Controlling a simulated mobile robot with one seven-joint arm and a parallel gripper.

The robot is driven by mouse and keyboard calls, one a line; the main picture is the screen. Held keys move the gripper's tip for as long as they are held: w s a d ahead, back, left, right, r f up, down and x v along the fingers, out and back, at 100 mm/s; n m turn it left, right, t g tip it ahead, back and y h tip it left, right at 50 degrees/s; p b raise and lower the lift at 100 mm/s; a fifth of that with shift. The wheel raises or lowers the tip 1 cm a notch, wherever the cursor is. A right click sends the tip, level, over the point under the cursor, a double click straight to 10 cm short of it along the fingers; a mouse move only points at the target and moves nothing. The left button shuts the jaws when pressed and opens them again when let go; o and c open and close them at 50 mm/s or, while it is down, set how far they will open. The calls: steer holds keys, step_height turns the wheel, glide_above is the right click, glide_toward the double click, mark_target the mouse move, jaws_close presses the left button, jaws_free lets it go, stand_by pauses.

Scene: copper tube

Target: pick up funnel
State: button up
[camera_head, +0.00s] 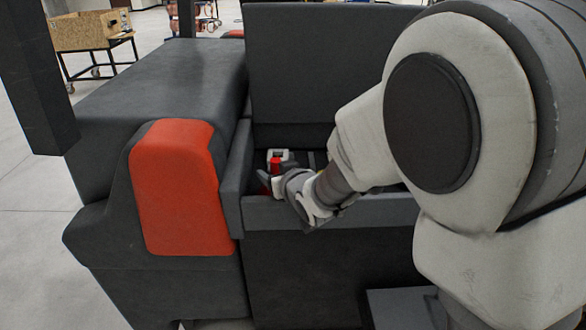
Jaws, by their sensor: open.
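No funnel can be made out for certain. A small red object (275,165) stands against a white, box-like object (283,154) inside a dark open-topped bin, and I cannot tell whether the red piece is a funnel. My gripper (268,181) reaches over the bin's front wall from the right, just in front of and below the red object in the picture. Its fingers are small and partly hidden by my wrist, and nothing is seen held in them. I cannot tell whether they touch the red object.
The bin's grey front wall (375,212) runs below my forearm, and a tall dark panel (320,70) rises behind. A dark grey casing with an orange-red panel (178,188) stands to the left. A wooden box on a cart (90,30) is far back left.

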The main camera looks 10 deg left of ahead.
jaws_close()
steer(key=shift+r, duration=0.1)
stand_by(0.4)
